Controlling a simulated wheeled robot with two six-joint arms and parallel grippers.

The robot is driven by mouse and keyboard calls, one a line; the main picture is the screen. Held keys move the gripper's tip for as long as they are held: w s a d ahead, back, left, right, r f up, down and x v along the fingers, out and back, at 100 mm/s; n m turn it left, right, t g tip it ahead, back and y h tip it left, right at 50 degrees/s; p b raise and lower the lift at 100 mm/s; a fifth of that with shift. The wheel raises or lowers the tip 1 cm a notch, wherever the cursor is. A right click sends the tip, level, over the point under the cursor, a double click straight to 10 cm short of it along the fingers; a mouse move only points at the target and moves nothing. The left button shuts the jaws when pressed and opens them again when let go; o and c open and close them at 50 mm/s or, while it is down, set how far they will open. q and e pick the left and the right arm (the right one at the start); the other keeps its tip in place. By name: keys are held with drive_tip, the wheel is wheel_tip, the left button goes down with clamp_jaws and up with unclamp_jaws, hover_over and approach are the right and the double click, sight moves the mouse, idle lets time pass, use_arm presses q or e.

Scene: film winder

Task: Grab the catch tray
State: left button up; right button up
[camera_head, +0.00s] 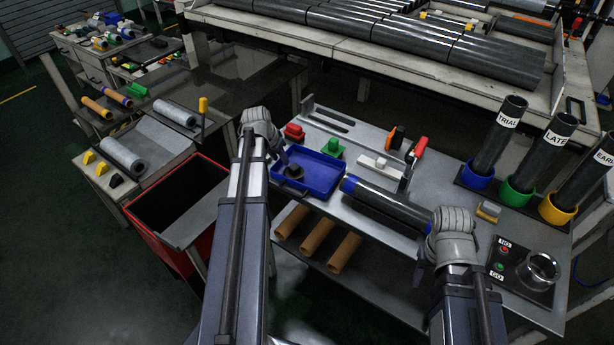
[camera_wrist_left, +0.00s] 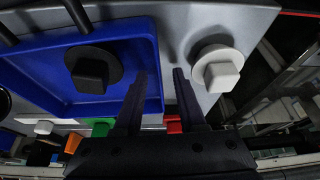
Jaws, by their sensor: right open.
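The catch tray, a shallow blue tray (camera_head: 322,176), lies on the grey workbench with a black knob-like piece (camera_head: 293,171) at its left end. My left gripper (camera_head: 281,154) is at the tray's left edge. In the left wrist view the tray (camera_wrist_left: 40,72) fills the left side. There my left gripper (camera_wrist_left: 159,72) is open, one finger over the tray's inside and the other beyond its rim.
A white knob (camera_wrist_left: 217,70) stands just outside the tray. Red (camera_head: 294,132) and green (camera_head: 332,148) blocks sit behind it, and a dark roll with blue bands (camera_head: 385,205) lies right of it. A red bin (camera_head: 150,233) stands left.

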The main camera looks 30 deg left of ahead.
use_arm(q)
clamp_jaws()
idle(1.3)
